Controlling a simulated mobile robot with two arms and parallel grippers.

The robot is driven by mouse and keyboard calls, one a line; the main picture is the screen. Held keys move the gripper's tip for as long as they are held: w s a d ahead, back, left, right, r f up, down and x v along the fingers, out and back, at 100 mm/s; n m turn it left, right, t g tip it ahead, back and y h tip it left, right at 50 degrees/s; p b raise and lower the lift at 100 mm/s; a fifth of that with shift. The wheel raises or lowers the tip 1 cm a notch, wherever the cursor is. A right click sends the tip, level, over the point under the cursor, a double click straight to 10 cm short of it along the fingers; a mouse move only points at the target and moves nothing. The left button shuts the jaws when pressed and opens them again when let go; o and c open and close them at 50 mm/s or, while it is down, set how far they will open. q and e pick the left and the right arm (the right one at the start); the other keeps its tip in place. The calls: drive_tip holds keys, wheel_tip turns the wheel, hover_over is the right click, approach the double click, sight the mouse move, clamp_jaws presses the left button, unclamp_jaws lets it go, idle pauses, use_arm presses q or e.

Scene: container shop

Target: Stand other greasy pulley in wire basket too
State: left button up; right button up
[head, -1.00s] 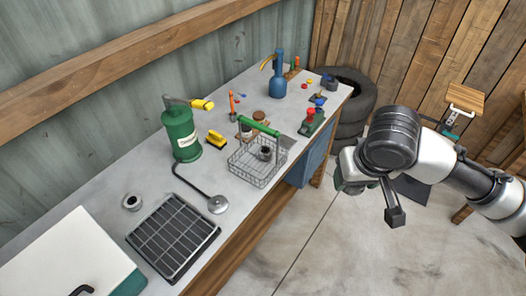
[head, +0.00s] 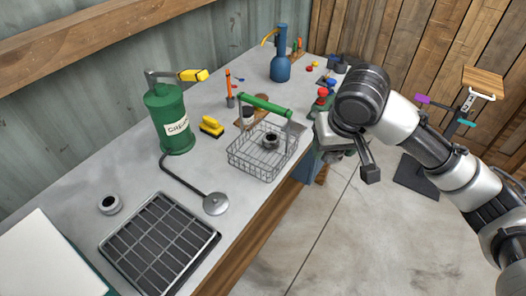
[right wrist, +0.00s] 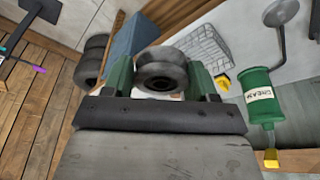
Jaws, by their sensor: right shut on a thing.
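My right gripper (head: 328,142) is just right of the basket, past the bench's front edge. In the right wrist view, its green fingers (right wrist: 160,78) are shut on a dark grey grooved pulley (right wrist: 161,68). The head view hides this held pulley behind the gripper. A lighter round pulley-like part (head: 109,204) lies at the bench's left. My left gripper is out of view.
A green grease can (head: 175,122) stands left of the basket, with a hose ending in a round metal disc (head: 216,204). A yellow brush (head: 211,126), a black grid tray (head: 160,245) and a blue bottle (head: 281,68) are on the bench.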

drive_tip(key=w+a+f+m, duration=0.2)
drive_tip(key=w+a+f, duration=0.1)
drive_tip(key=a, duration=0.2)
drive_tip(key=m+h+b, duration=0.1)
drive_tip(key=m+b, duration=0.1)
drive_tip(key=m, duration=0.1)
hover_over(257, 161)
drive_tip(key=s, duration=0.1)
drive_tip(key=f, duration=1)
drive_tip(key=shift+a+f, duration=0.2)
drive_tip(key=shift+w+f, duration=0.1)
drive_tip(key=shift+f, duration=2)
drive_tip(key=shift+f, duration=0.1)
